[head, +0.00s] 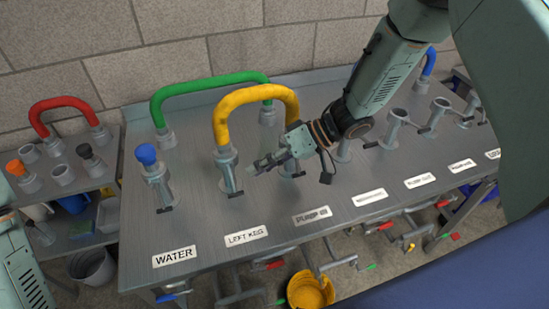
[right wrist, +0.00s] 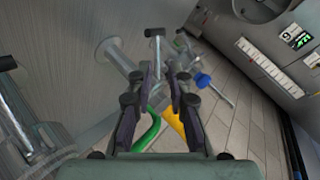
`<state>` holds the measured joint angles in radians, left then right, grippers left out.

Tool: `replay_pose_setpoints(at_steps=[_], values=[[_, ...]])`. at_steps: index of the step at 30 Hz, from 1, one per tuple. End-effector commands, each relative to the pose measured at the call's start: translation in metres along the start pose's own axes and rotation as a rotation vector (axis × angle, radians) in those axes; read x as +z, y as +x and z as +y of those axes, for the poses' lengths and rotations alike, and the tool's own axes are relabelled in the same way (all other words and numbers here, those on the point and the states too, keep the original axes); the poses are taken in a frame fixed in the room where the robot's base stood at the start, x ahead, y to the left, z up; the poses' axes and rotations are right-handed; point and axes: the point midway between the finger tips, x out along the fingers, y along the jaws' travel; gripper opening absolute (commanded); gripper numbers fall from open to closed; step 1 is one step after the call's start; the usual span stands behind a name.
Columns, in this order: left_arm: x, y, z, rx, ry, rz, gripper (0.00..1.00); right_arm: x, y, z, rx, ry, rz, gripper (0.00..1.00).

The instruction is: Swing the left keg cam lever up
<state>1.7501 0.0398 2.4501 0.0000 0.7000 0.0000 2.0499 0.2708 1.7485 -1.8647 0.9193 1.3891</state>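The left keg fitting (head: 228,170) is a grey upright coupling behind the LEFT KEG label (head: 246,236). One end of the yellow hose (head: 257,92) sits on it. A short dark cam lever (head: 236,194) shows low at its front; its exact angle is hard to tell. My right gripper (head: 262,164) is just right of this fitting, pointing left. In the right wrist view its two dark fingers (right wrist: 162,78) stand apart with no object clearly held. A grey fitting with a dark-tipped lever (right wrist: 156,34) shows beyond them. My left gripper is not visible.
The water fitting (head: 158,185) with a blue cap stands left of the left keg fitting. The green hose (head: 210,82) arches behind. The pump in fitting (head: 291,166) is partly behind my right gripper. The front strip of the bench is clear.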

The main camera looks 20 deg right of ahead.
Motion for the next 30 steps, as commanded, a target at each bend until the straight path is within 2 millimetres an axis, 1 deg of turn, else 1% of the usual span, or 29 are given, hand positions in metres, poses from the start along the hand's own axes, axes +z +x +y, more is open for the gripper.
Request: replay_pose_setpoints(at_steps=[1, 3, 6, 9, 19, 20, 22, 23, 26, 30], values=[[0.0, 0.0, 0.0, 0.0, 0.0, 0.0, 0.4, -0.001, -0.009, 0.0, 0.0, 0.0, 0.006, 0.19], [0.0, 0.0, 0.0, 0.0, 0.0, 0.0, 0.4, -0.001, -0.019, 0.0, 0.001, -0.001, 0.006, 0.19], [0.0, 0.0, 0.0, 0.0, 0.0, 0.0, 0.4, -0.001, -0.03, 0.0, 0.0, -0.002, 0.004, 0.19], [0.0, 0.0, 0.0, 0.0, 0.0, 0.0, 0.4, 0.0, -0.037, -0.001, 0.0, -0.001, 0.002, 0.19], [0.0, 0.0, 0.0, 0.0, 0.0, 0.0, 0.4, 0.0, -0.04, -0.001, 0.0, -0.001, 0.001, 0.19], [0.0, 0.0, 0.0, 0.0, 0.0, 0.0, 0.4, 0.0, -0.04, -0.001, 0.0, -0.001, 0.001, 0.18], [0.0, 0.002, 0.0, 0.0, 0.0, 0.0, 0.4, 0.002, -0.039, 0.001, 0.0, 0.001, 0.0, 0.12], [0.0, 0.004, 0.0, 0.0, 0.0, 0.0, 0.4, 0.004, -0.037, 0.003, -0.001, 0.004, -0.001, 0.09], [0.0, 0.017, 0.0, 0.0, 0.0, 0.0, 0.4, 0.021, -0.029, 0.02, -0.006, 0.035, 0.001, 0.01], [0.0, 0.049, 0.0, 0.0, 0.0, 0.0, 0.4, 0.062, -0.01, 0.054, -0.043, 0.155, 0.038, 0.0]])
